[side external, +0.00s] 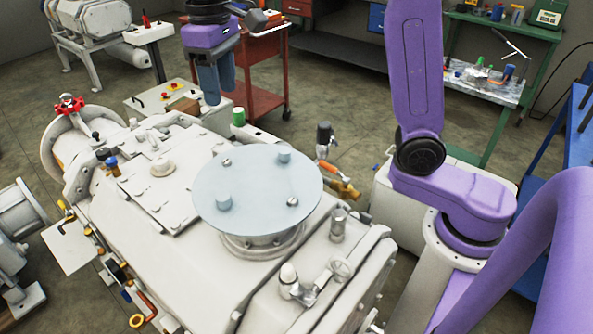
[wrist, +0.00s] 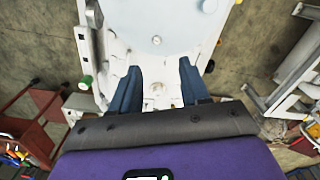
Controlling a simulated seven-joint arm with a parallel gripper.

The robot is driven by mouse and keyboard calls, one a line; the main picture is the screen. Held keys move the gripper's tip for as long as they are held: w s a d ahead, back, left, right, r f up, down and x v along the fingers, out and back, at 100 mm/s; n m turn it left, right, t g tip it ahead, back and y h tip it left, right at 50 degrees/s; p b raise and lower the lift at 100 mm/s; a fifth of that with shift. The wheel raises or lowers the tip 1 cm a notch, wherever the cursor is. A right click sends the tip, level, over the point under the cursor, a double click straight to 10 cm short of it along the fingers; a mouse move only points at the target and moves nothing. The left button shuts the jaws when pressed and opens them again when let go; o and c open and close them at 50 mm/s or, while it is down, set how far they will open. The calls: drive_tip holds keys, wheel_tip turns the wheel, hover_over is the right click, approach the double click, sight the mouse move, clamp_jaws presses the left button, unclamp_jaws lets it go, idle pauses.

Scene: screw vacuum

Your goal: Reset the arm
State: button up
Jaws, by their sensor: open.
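My gripper (side external: 210,88) hangs in the upper left of the side external view, raised above the far end of the white vacuum machine (side external: 170,255). In the wrist view its two blue-grey fingers (wrist: 158,88) are apart, with nothing between them. The machine's pale top shows below and beyond the fingers. A round light-blue plate (side external: 255,190) lies on the machine's flange, with bolt heads or screws on it. Two of these are blue-grey and two look metallic. My gripper is well apart from the plate and touches nothing.
A red cart (side external: 262,75) is behind my gripper. A green workbench (side external: 487,82) with tools is at the back right, and a blue rack (side external: 570,130) is at the right edge. The air around my gripper looks clear.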

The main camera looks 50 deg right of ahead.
drive_tip(key=s+d+f+n, duration=0.3)
drive_tip(key=s+f, duration=0.1)
drive_tip(key=s, duration=0.5)
drive_tip(key=s+d+f+n, duration=0.2)
drive_tip(key=s+d+f, duration=0.2)
drive_tip(key=s, duration=0.5)
drive_tip(key=s+d+f+n, duration=0.3)
drive_tip(key=s+d+f, duration=0.1)
drive_tip(key=s, duration=0.6)
drive_tip(key=shift+d+f+n, duration=0.25)
drive_tip(key=shift+f+n, duration=0.05)
drive_tip(key=shift+f, duration=0.25)
